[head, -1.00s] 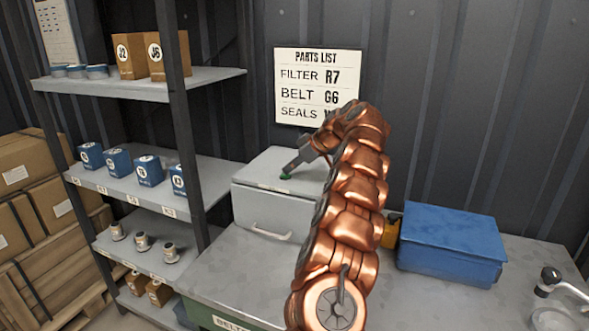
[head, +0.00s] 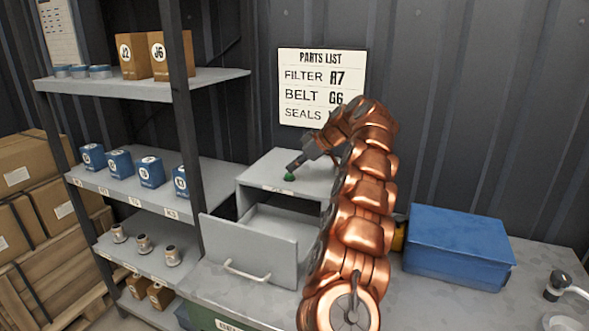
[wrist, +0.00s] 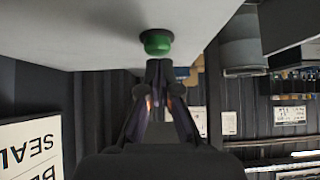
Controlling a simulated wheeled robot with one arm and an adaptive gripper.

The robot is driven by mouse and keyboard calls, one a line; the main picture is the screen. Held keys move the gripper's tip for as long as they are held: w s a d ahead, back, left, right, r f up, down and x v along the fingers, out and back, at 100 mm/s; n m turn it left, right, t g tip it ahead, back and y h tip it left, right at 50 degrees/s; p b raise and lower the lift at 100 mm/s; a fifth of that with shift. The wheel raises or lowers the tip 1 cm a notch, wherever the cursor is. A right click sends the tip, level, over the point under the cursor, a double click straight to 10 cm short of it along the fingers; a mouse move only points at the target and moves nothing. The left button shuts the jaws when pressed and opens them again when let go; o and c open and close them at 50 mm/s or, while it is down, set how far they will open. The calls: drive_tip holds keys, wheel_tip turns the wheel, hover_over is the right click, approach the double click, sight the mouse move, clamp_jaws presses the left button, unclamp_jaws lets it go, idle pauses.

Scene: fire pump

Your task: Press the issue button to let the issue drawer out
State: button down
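The issue button is a small green dome (head: 289,177) on top of the grey issue cabinet (head: 312,176). It also shows in the wrist view as a green button (wrist: 157,42) on a dark ring. My gripper (head: 296,167) is just above the button in the head view. In the wrist view its fingers (wrist: 158,66) are together, with the tips at the button; I cannot tell whether they touch it. The issue drawer (head: 250,252) stands out from the cabinet, with its handle at the front and its inside partly visible. My arm hides the cabinet's right side.
A blue box (head: 457,246) stands on the bench right of my arm. A shelf rack (head: 150,205) with blue boxes and metal parts is on the left. A parts list (head: 320,75) hangs on the wall behind. The drawer takes up bench room at the front.

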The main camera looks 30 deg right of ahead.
drive_tip(key=w+r+v, duration=0.1)
drive_tip(key=v, duration=1)
drive_tip(key=shift+s+r, duration=0.2)
drive_tip(key=shift+a, duration=0.2)
drive_tip(key=a+r+g+y, duration=0.1)
drive_tip(key=a, duration=0.8)
drive_tip(key=s+a+f+m+g, duration=0.2)
drive_tip(key=s+a, duration=0.4)
drive_tip(key=a, duration=0.5)
drive_tip(key=s+a+f+m+g, duration=0.1)
drive_tip(key=s+a+f+g, duration=0.1)
drive_tip(key=s+a, duration=0.7)
drive_tip(key=s+a+f+m+g+h, duration=0.1)
drive_tip(key=s+a+f, duration=0.2)
drive_tip(key=s, duration=0.3)
drive_tip(key=s+a+f+m+g+h, duration=0.1)
drive_tip(key=s+a+f+g+h, duration=0.1)
drive_tip(key=s+a+f, duration=0.3)
drive_tip(key=s+d+f+m+h, duration=0.1)
drive_tip(key=s+f, duration=0.3)
drive_tip(key=s, duration=0.5)
drive_tip(key=s+d+f+m+g+h, duration=0.1)
drive_tip(key=s+d+f+h, duration=0.1)
drive_tip(key=s, duration=0.8)
wheel_tip(320, 180, down, 2)
drive_tip(key=shift+d+f, duration=0.15)
drive_tip(key=shift+d, duration=0.6)
drive_tip(key=shift+s+a, duration=0.1)
drive_tip(key=shift+s, duration=0.05)
